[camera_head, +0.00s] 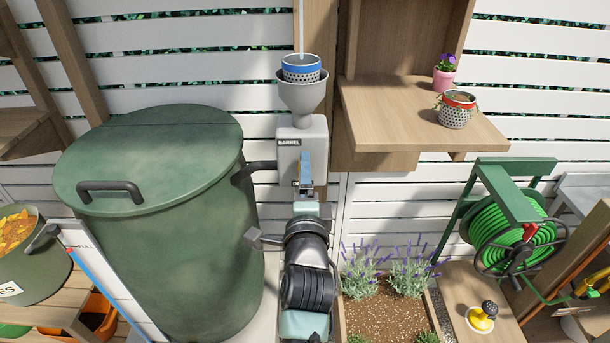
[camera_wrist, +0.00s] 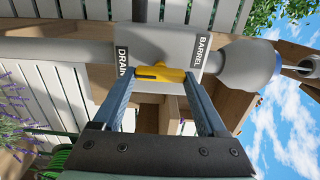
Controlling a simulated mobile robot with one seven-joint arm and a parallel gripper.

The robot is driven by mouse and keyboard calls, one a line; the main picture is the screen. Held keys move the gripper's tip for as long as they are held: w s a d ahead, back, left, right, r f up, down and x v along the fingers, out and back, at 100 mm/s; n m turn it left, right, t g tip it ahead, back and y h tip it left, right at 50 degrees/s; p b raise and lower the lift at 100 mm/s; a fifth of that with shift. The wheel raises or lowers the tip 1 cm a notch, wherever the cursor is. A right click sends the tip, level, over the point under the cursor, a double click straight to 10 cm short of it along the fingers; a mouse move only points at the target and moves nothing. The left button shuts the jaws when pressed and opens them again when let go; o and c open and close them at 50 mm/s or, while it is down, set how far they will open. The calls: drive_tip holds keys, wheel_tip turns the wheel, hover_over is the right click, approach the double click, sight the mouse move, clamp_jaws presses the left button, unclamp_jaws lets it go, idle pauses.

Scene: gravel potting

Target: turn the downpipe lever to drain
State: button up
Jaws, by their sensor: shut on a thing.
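The downpipe's grey diverter box (camera_head: 312,138) stands below a grey funnel (camera_head: 303,95), right of the barrel. A BARREL label (camera_head: 289,142) is near its top; the lower label is mostly hidden by my gripper (camera_head: 305,160). In the wrist view the box (camera_wrist: 165,45) carries DRAIN (camera_wrist: 122,66) at left and BARREL (camera_wrist: 202,50) at right. The yellow lever (camera_wrist: 160,72) lies between my gripper's blue fingertips (camera_wrist: 160,76), which are shut on it. The lever lies nearly along the line between the fingertips. Its pivot and exact setting cannot be told.
The green lidded barrel (camera_head: 160,170) stands close at left, joined to the box by a dark pipe (camera_head: 255,168). A wooden shelf (camera_head: 400,110) with two pots juts out at right. A hose reel (camera_head: 515,235) and lavender planter (camera_head: 390,300) stand lower right.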

idle(0.4)
drive_tip(key=o, duration=1.3)
drive_tip(key=shift+s, duration=0.1)
drive_tip(key=s+b, duration=0.3)
drive_tip(key=s, duration=0.9)
drive_tip(key=shift+s+b, duration=0.35)
drive_tip(key=shift+s, duration=0.05)
